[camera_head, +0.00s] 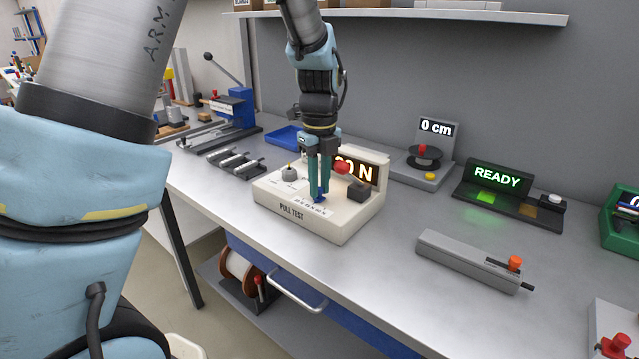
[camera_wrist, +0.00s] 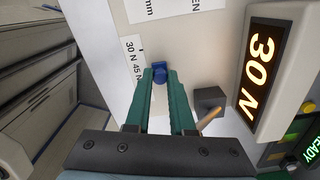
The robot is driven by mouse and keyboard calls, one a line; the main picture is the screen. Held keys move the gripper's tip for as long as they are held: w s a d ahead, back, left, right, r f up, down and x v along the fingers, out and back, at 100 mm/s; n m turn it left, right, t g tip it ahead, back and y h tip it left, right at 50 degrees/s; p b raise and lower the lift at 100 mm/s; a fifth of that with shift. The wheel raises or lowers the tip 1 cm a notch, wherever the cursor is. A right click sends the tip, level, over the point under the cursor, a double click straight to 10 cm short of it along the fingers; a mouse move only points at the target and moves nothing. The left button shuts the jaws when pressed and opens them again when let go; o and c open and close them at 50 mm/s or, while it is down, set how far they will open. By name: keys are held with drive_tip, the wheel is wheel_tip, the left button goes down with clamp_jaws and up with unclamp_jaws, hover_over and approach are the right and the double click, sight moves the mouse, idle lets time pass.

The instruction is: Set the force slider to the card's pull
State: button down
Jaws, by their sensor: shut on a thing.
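In the wrist view the green fingers (camera_wrist: 160,84) close around the knob beside a white scale strip (camera_wrist: 131,62) with 30 N and 45 N marks. The box's display (camera_wrist: 258,70) reads 30 N there; in the head view my gripper partly hides it. I cannot make out a card with a pull value.
A dark block (camera_wrist: 209,99) with a tan lever is close to the right finger in the wrist view. A red knob (camera_head: 341,167) is near the fingers. A READY panel (camera_head: 497,178), a 0 cm stand (camera_head: 436,130) and a grey bar device (camera_head: 465,262) stand to the right.

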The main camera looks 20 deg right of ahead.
sight(332, 206)
drive_tip(key=shift+s+d, duration=0.45)
drive_tip(key=shift+s, duration=0.35)
drive_tip(key=shift+s+d, duration=0.4)
drive_tip(key=shift+s, duration=0.35)
drive_tip(key=c, duration=0.8)
unclamp_jaws()
drive_tip(key=shift+o, duration=0.2)
wheel_tip(332, 206, up, 11)
drive_tip(key=b, duration=0.1)
drive_tip(key=shift+f, duration=0.1)
